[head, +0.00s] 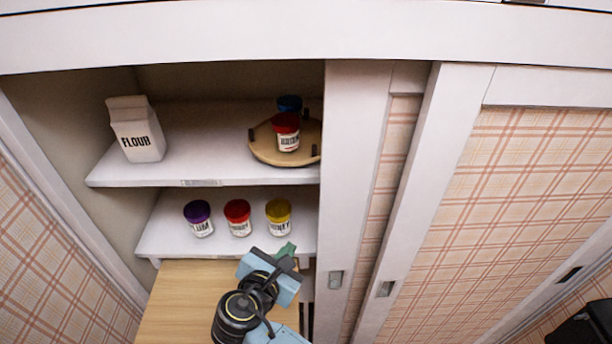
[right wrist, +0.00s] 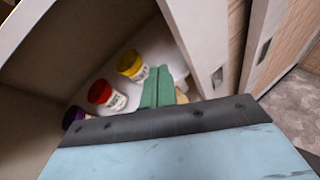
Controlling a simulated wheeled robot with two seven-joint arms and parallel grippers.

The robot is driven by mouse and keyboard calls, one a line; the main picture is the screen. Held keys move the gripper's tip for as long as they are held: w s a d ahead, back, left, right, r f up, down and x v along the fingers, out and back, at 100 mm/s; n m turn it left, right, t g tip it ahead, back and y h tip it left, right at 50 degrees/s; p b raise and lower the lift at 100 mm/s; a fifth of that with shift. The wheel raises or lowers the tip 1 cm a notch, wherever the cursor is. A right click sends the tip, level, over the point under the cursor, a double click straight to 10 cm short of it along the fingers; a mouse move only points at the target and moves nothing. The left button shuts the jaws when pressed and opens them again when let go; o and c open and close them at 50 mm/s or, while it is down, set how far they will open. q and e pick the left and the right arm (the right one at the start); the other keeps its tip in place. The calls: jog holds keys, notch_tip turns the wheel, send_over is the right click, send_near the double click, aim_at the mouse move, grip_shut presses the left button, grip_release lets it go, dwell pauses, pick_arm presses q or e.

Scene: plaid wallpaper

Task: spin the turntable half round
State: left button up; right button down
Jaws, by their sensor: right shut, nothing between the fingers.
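The turntable (head: 268,154) is a round wooden disc with dark pegs on its rim, on the upper shelf at the right of the cupboard opening. A jar with a red lid (head: 287,133) and a jar with a blue lid (head: 290,104) stand on it. The sliding door's edge hides its right side. My right gripper (head: 284,252) has green fingers, shut and empty, in front of and below the lower shelf, apart from the turntable. In the right wrist view its fingers (right wrist: 158,88) are together. The turntable is not recognisable there. My left gripper is not in view.
A flour carton (head: 138,134) stands at the upper shelf's left. Purple- (head: 198,217), red- (head: 238,217) and yellow-lidded (head: 278,216) jars stand on the lower shelf. A white sliding door (head: 352,200) bounds the opening at right. The upper shelf's middle is clear.

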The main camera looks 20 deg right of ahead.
notch_tip(320, 180, up, 15)
jog(key=a+n+t+h, duration=0.2)
jog(key=a+h, duration=0.1)
jog(key=h, duration=0.1)
jog(key=p, duration=0.3)
send_near(313, 151)
jog(key=x, duration=0.7)
jog(key=shift+a, duration=0.1)
